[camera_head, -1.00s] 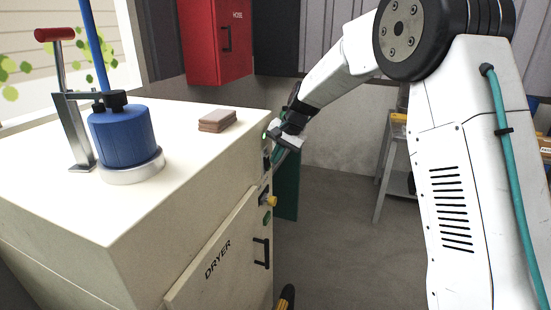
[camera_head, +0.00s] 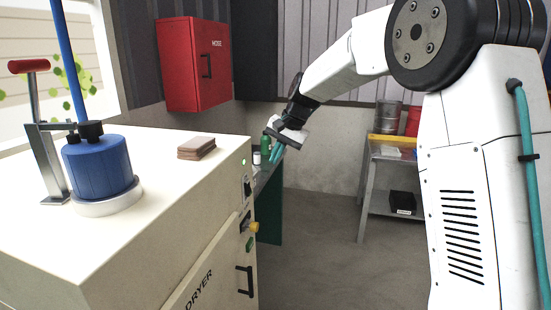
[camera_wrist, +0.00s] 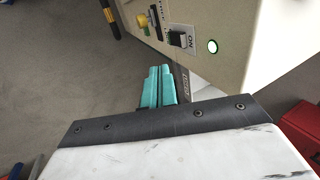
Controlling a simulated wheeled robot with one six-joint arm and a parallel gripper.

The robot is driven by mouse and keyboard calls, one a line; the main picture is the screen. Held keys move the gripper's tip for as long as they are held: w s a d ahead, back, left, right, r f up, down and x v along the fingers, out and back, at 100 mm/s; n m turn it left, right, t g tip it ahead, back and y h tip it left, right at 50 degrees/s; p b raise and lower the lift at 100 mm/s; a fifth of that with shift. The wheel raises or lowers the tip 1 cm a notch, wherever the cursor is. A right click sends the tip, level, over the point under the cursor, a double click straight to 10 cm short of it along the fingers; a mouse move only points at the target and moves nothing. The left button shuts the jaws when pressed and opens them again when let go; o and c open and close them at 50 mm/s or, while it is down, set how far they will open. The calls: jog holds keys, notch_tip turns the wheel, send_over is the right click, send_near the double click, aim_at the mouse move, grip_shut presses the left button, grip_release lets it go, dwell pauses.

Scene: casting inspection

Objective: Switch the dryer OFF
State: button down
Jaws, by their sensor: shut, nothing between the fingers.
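The dryer (camera_head: 140,255) is a cream cabinet at the left, with a column of controls on its right-hand side. My gripper (camera_head: 275,156) has teal fingers, shut and empty, to the right of the panel. In the wrist view the closed fingers (camera_wrist: 158,85) are apart from the switch.
A yellow knob (camera_head: 252,227), a green button (camera_head: 249,244) and a black door handle (camera_head: 245,281) lie below the switch. A blue cylinder (camera_head: 100,170) and brown plates (camera_head: 197,148) are on the dryer top. Open floor lies right of the dryer, before a shelf (camera_head: 376,190).

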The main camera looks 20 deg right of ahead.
jog(key=s+d+r+n+h, duration=0.1)
jog(key=s+r+n, duration=0.15)
jog(key=s, duration=0.95)
jog(key=s+d+r+n+h, duration=0.1)
jog(key=s+r, duration=0.2)
jog(key=s, duration=1)
jog(key=s+d+f+n+h, duration=0.1)
jog(key=s+f, duration=0.2)
jog(key=s, duration=0.7)
jog(key=s+d+f+n+g+h, duration=0.1)
jog(key=s+d+f+n, duration=0.1)
jog(key=s, duration=0.9)
jog(key=shift+f, duration=0.65)
jog(key=shift+d, duration=0.1)
